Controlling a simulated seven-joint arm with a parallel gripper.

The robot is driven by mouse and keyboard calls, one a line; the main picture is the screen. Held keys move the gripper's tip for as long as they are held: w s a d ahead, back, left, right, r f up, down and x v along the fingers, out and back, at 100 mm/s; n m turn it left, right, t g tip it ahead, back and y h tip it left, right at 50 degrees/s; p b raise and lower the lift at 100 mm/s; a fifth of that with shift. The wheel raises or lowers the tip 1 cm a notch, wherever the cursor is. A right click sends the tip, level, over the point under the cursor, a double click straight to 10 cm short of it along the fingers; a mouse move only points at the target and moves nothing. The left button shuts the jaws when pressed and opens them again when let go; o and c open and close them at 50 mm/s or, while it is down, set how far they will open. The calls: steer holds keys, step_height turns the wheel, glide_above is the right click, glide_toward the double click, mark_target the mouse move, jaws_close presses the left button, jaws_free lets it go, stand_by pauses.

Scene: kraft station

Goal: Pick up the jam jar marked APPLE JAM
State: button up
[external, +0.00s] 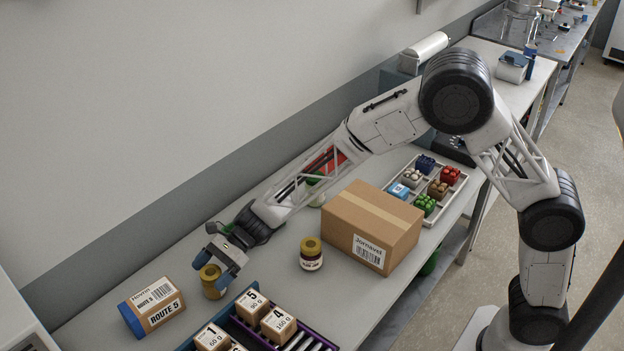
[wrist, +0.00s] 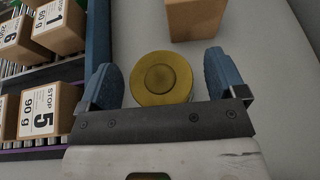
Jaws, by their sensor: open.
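A jam jar with a gold lid (external: 211,284) stands upright on the table at the lower left in the external view. In the wrist view its round gold lid (wrist: 161,78) lies between the two blue fingers of my gripper (wrist: 160,76). My gripper (external: 222,266) is open over the jar, with a visible gap between the lid and each finger. The jar's label is not readable here. Another gold-lidded jar (external: 311,255) with a dark label stands to the right, its text too small to read. A green-topped jar (external: 314,189) is partly hidden behind my arm and the big box.
A cardboard box marked ROUTE 5 (external: 153,307) stands left of the jar; a box (wrist: 196,18) shows ahead in the wrist view. A rack of numbered boxes (external: 262,318) lies close on the other side. A large carton (external: 371,225) and a tray (external: 432,171) stand farther right.

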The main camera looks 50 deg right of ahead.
steer(key=c, duration=1.2)
steer(key=shift+r, duration=0.15)
step_height(320, 180, up, 28)
steer(key=shift+f, duration=0.15)
stand_by(0.5)
